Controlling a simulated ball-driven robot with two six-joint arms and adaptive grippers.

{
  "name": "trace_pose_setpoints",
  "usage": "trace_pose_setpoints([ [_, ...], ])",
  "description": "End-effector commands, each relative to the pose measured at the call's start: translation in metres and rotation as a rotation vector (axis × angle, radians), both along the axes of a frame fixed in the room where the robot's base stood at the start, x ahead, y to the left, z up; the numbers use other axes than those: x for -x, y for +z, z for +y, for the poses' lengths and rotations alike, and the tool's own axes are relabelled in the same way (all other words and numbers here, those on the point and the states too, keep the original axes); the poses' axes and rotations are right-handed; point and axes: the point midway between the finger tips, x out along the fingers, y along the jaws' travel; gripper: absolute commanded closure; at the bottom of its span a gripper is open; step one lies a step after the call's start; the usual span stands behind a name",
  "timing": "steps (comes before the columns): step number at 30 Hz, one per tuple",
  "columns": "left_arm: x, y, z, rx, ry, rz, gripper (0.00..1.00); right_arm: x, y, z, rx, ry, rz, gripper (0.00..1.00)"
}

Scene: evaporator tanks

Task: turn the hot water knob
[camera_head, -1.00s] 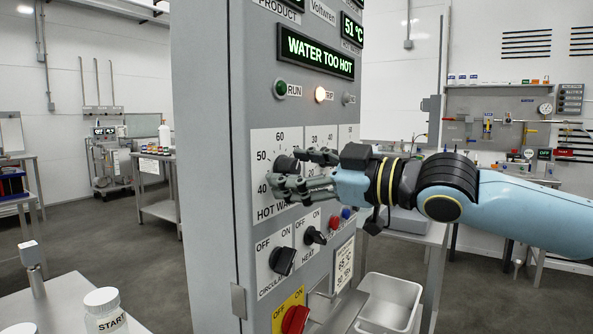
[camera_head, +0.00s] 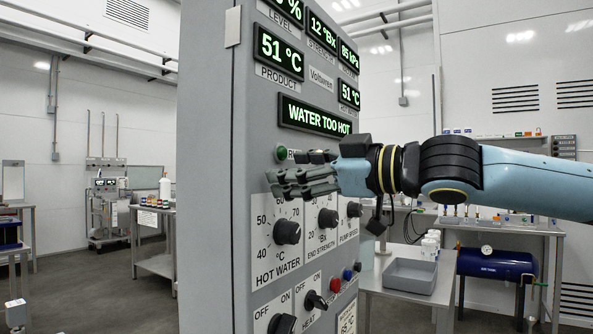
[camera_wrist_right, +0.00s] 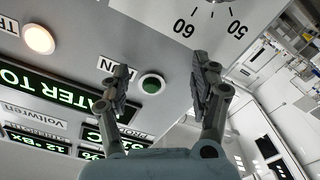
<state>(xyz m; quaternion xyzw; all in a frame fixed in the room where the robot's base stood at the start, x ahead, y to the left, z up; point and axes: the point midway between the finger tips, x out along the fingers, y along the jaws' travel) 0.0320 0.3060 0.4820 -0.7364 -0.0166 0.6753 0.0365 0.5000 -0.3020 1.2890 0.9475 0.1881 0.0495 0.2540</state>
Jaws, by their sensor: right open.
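The hot water knob (camera_head: 287,232) is a black dial on a white plate marked 40 to 70 °C on the grey control panel. My right gripper (camera_head: 275,182) is open and empty, above the knob and in front of the plate's top edge and the RUN lamp. In the right wrist view the open fingers (camera_wrist_right: 160,88) lie either side of the green RUN lamp (camera_wrist_right: 152,84). The dial plate (camera_wrist_right: 200,18) shows at the top there. The display (camera_head: 315,116) reads WATER TOO HOT. My left gripper is not in view.
The end strength knob (camera_head: 328,218) and pump speed knob (camera_head: 354,209) sit right of the hot water knob. The heat switch (camera_head: 316,300) and circulation switch (camera_head: 282,324) are below. A grey tray (camera_head: 410,275) stands on a table at right.

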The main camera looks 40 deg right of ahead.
Motion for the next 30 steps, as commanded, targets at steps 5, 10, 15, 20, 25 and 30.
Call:
trace_pose_setpoints([
  [5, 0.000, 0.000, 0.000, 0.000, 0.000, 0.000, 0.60, 0.000, 0.001, 0.000, 0.000, 0.000, 0.000, 0.37],
  [10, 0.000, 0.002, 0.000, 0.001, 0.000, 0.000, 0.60, 0.000, -0.004, 0.001, -0.014, 0.014, 0.005, 0.40],
  [15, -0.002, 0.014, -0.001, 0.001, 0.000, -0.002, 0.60, 0.004, -0.039, 0.002, -0.116, 0.106, 0.017, 0.40],
  [20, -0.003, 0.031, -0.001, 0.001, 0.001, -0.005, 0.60, 0.028, -0.088, -0.007, -0.285, 0.180, -0.027, 0.40],
  [25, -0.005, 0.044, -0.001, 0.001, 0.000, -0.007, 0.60, 0.069, -0.129, -0.031, -0.435, 0.162, -0.128, 0.40],
  [30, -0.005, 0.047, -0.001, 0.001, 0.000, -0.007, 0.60, 0.094, -0.146, -0.045, -0.491, 0.128, -0.195, 0.40],
])
